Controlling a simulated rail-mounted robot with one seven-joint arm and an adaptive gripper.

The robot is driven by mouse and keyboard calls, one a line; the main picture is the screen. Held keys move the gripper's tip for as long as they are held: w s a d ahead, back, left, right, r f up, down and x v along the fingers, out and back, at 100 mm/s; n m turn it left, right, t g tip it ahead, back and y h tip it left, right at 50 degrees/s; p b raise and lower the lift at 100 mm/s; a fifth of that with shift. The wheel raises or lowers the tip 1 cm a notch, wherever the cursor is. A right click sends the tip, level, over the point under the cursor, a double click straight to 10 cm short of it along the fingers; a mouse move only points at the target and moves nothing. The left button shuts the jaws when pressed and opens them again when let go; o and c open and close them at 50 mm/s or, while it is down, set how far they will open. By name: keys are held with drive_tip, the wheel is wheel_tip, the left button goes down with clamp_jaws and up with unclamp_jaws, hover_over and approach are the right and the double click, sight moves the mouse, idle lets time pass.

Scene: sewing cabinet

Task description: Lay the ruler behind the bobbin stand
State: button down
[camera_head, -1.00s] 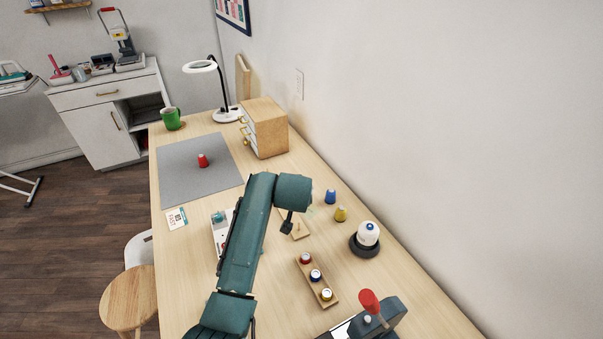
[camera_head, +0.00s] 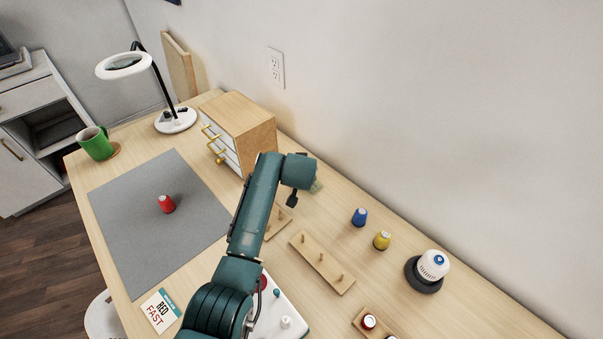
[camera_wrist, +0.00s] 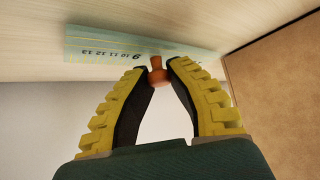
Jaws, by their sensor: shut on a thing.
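In the wrist view my gripper (camera_wrist: 160,64) has its yellow fingers shut on the orange knob of a clear bluish ruler (camera_wrist: 95,42) with printed numbers. The ruler is flat against or just above the pale tabletop; I cannot tell which. In the head view my arm hides the fingers, and only a faint greenish edge of the ruler (camera_head: 317,187) shows beside the wrist, near the drawer box. A wooden stand with three bare pegs (camera_head: 308,247) is nearer the camera than the wrist. Another wooden piece with a peg (camera_head: 279,226) is partly hidden by my arm; I cannot tell which is the bobbin stand.
The wooden drawer box (camera_head: 248,122) stands close beyond the wrist, by the wall. A blue spool (camera_head: 360,217), a yellow spool (camera_head: 382,240) and a white-topped round item (camera_head: 430,268) stand to the right. A grey mat (camera_head: 130,220) holds a red spool (camera_head: 167,204).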

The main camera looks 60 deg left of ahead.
drive_tip(key=shift+d+f, duration=0.15)
drive_tip(key=shift+d, duration=0.1)
drive_tip(key=shift+a, duration=0.1)
drive_tip(key=shift+f, duration=0.3)
drive_tip(key=c, duration=1)
unclamp_jaws()
drive_tip(key=shift+c, duration=0.2)
drive_tip(key=shift+r, duration=0.35)
drive_tip(key=p+v, duration=0.5)
drive_tip(key=v, duration=0.6)
drive_tip(key=shift+s+d+r, duration=0.15)
drive_tip(key=shift+d+r, duration=0.1)
drive_tip(key=shift+d, duration=0.05)
